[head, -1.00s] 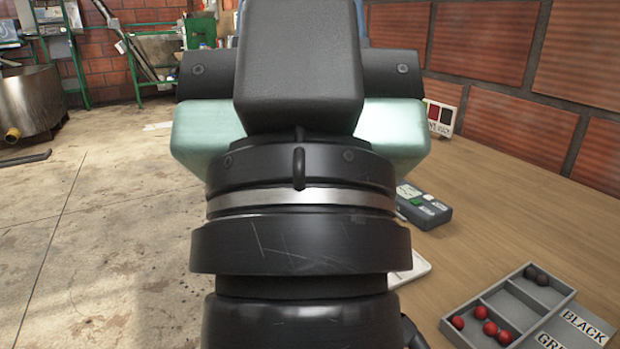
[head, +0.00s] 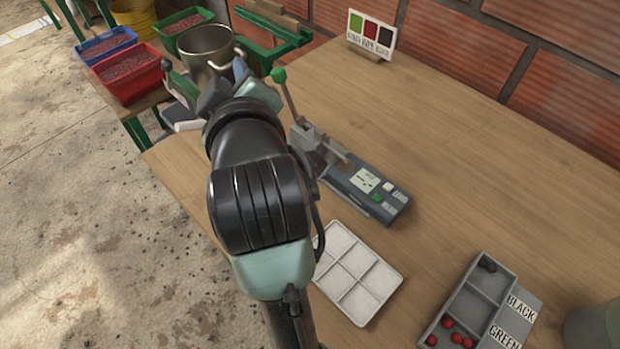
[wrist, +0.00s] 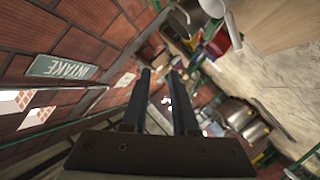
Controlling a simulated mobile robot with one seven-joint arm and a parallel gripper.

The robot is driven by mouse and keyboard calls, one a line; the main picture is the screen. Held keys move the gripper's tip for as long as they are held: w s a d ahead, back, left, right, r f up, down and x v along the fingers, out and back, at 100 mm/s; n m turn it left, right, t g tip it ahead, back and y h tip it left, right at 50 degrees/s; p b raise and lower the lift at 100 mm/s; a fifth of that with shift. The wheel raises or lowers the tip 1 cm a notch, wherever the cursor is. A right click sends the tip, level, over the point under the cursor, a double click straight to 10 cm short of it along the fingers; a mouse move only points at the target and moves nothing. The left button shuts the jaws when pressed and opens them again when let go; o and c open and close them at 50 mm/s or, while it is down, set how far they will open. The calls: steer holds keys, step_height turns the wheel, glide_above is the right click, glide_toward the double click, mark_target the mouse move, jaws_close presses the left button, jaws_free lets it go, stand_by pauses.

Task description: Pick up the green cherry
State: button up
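I can make out no loose green cherry in either view. A compartmented grey tray (head: 470,302) at the lower right holds several red cherries (head: 450,335) in its near part and dark ones (head: 487,265) at its far end. Labels reading BLACK and GREEN lie along its right side. My gripper (wrist: 160,73) is open in the wrist view, its two dark fingers apart with nothing held between them. In the head view it points away from me, over the table's far left area near the steel pot, far from the tray.
A white divided tray (head: 358,272) and a grey meter (head: 368,188) with a lever and green knob (head: 279,75) stand on the wooden table. A steel pot (head: 207,52) and red bin (head: 128,75) are behind. A colour card (head: 371,34) stands by the brick wall.

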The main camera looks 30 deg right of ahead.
steer(key=s+d+f+n+g+y+p, duration=0.1)
steer(key=s+f+n+g+p, duration=0.3)
steer(key=s+g+p, duration=0.5)
steer(key=s+d+f+n+g+y+p, duration=0.15)
steer(key=s+f+n+g+p, duration=0.25)
steer(key=s+p, duration=0.7)
steer(key=shift+h, duration=0.25)
steer(key=f, duration=0.2)
steer(key=w+f, duration=0.1)
steer(key=f, duration=0.4)
steer(key=shift+w+d+f+p, duration=0.3)
steer(key=shift+d+p, duration=0.05)
steer(key=shift+p, duration=0.05)
steer(key=shift+w+a+f, duration=0.1)
steer(key=shift+w+f, duration=0.1)
steer(key=shift+f, duration=1.1)
steer(key=shift+w+f, duration=0.2)
steer(key=shift+f, duration=1.1)
jaws_close()
